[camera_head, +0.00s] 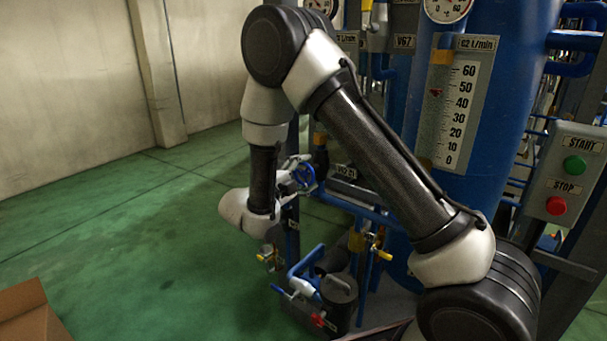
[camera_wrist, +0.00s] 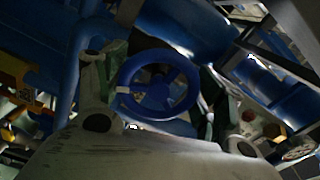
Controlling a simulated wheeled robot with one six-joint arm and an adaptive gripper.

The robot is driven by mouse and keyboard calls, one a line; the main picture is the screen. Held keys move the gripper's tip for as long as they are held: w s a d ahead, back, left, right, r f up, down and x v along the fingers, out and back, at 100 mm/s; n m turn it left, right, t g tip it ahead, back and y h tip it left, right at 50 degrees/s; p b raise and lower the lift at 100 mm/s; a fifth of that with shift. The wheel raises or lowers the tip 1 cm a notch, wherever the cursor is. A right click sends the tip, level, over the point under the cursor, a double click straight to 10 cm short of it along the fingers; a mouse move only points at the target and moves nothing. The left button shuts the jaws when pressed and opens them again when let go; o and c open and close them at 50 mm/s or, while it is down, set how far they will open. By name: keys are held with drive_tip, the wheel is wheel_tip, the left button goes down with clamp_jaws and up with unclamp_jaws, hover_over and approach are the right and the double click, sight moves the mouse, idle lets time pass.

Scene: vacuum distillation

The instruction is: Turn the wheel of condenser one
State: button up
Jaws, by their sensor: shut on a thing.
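The blue handwheel (camera_wrist: 160,85) is in the middle of the wrist view, a round rim with spokes and a hub. It sits between the two fingers of my gripper (camera_wrist: 158,92), one finger at its left and one at its right. My gripper is shut on the wheel. In the head view, my gripper (camera_head: 292,178) is small and reaches the blue wheel (camera_head: 304,175) beside the pipework, left of the large blue tank. My arm hides part of the area around it. The wheel's label cannot be read clearly.
A large blue tank (camera_head: 490,190) with a scale (camera_head: 460,110) stands right of my arm. A START/STOP box (camera_head: 570,172) is at the far right. Pipes with a yellow-handled valve (camera_head: 378,250) and a red-handled valve (camera_head: 322,321) are below. The green floor (camera_head: 130,240) at left is open.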

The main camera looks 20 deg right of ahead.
drive_tip(key=shift+n, duration=0.9)
drive_tip(key=o, duration=1)
drive_tip(key=v, duration=1.2)
drive_tip(key=shift+f, duration=0.1)
